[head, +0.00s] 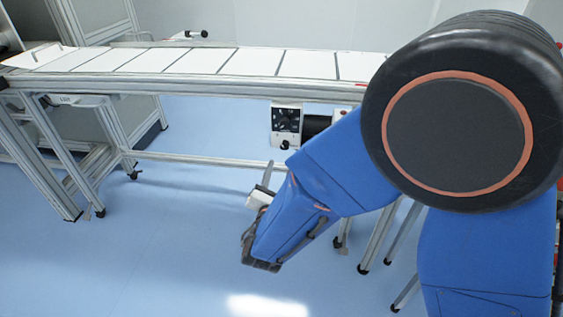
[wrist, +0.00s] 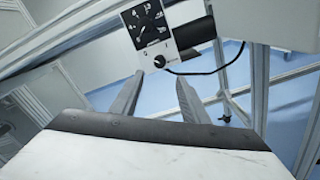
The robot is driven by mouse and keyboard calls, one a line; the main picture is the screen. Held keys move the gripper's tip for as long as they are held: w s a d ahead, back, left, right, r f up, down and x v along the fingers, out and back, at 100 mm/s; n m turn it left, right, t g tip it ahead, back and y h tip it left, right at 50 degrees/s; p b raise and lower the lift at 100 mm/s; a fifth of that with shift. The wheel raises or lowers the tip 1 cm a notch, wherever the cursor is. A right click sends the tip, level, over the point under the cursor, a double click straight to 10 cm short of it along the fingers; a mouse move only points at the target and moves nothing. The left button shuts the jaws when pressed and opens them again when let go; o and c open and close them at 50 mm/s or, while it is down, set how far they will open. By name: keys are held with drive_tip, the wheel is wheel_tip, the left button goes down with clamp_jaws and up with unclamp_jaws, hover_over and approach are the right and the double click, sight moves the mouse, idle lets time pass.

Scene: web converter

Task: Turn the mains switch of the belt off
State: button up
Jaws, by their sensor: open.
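The belt (head: 205,61) is a long conveyor with white sheets on it, crossing the head view. Its control box (head: 286,121) hangs under the frame, with a black dial and a small knob below it. In the wrist view the box shows a black numbered dial (wrist: 147,22) and, below it, a black rotary switch (wrist: 160,60) with marks beside it. My gripper (wrist: 156,92) is open and empty, its two fingers pointing up toward the switch and apart from it. In the head view my gripper (head: 267,178) is below the box, partly hidden by my blue arm.
A dark motor cylinder (wrist: 194,33) sits right of the box, and a black cable (wrist: 222,68) loops from the switch area to the right. Belt legs (head: 385,235) and a lower crossbar (head: 200,160) stand around. The blue floor at front left is clear.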

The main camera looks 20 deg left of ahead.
drive_tip(key=v, duration=0.6)
idle(0.5)
